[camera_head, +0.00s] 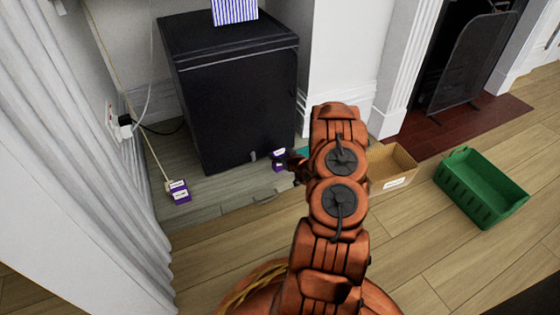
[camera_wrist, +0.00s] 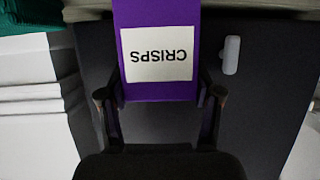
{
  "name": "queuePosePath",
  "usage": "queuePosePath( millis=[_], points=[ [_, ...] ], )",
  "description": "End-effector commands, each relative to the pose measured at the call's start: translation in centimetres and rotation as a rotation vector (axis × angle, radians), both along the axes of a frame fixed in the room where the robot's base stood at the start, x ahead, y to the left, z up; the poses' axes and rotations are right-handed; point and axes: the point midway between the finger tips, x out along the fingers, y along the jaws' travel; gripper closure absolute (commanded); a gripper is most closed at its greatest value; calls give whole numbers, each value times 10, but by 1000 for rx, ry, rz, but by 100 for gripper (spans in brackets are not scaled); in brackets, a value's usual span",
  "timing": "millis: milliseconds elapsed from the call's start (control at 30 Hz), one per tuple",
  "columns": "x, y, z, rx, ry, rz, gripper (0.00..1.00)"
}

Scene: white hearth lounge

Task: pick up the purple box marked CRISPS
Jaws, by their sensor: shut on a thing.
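The purple box marked CRISPS (camera_wrist: 158,88) fills the upper middle of the wrist view, its white label upside down. My gripper (camera_wrist: 160,97) is shut on it, one dark finger at each side. In the head view the held purple box (camera_head: 278,160) shows small at the front right of the black cabinet, at the tip of my gripper (camera_head: 290,161). My arm hides part of that area. Whether the box touches the floor cannot be told.
Another purple box (camera_head: 179,191) with white labels is on the floor at left, near a cable and wall socket. The black cabinet (camera_head: 235,95) stands behind my gripper. A cardboard box (camera_head: 391,167) and a green crate (camera_head: 480,188) are right. Floor is open at front right.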

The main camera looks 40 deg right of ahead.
Motion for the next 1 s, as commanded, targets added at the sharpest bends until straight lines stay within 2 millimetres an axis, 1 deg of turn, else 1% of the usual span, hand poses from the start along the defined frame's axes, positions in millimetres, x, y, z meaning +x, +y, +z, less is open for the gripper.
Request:
queuePosePath(
  millis=[33,133,367,467,567,767,800,833,967,1000],
  points=[
    [0,0,0,0,0,0,61],
    [0,0,0,0,1,0,71],
    [0,0,0,0,0,0,71],
    [0,0,5,0,0,0,72],
    [0,0,14,-1,0,0,72],
    [0,0,44,0,0,-1,72],
    [-10,3,39,3,4,-3,72],
    [-16,6,38,5,6,-4,72],
    [-40,17,42,4,4,-3,72],
    [-49,21,43,6,6,-4,72]
  ],
)
